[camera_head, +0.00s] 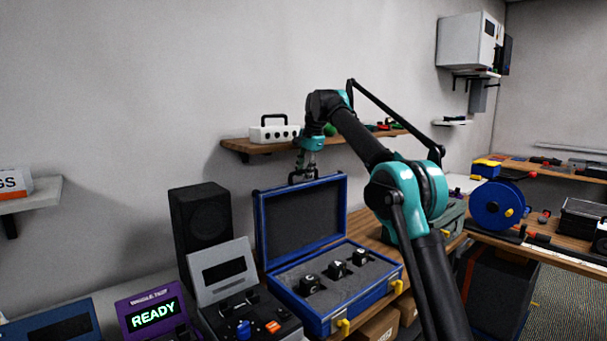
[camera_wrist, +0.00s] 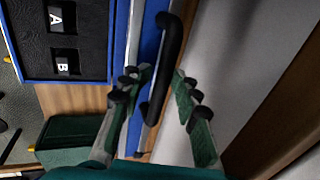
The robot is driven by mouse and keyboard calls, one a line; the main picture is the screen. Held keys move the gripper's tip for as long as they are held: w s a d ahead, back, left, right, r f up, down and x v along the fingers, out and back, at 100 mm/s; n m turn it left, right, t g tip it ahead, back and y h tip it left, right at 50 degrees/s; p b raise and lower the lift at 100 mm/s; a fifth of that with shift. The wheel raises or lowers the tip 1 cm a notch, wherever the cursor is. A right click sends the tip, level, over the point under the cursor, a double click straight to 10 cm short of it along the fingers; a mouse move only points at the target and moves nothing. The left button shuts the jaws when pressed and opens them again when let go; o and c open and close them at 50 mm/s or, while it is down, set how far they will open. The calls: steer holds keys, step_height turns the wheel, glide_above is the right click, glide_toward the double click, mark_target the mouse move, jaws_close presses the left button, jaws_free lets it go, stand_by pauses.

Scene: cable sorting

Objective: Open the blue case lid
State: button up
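The blue case (camera_head: 352,307) stands on the wooden bench with its lid (camera_head: 343,205) raised upright and its dark foam lining facing out. Black blocks marked with letters sit in the foam, and two of them show in the wrist view (camera_wrist: 62,66). My gripper (camera_head: 303,172) is at the top edge of the lid. In the wrist view, the lid's black handle (camera_wrist: 160,80) lies between my two spread green-and-black fingers (camera_wrist: 163,73). Gaps show between the fingers and the handle, so the gripper looks open. Whether a finger touches the lid edge is unclear.
A wall shelf (camera_head: 245,146) with a white box (camera_head: 273,133) is close behind my gripper. A black speaker (camera_head: 201,222) and a grey console (camera_head: 222,270) stand left of the case. A blue cable reel (camera_head: 490,204) is on the right bench.

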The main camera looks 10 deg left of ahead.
stand_by(0.3)
steer(key=v, duration=0.4)
steer(key=shift+r, duration=0.25)
steer(key=shift+s+d+r, duration=0.2)
steer(key=shift+r, duration=0.05)
steer(key=s+d, duration=0.7)
steer(key=d, duration=0.2)
steer(key=shift+s+d, duration=0.1)
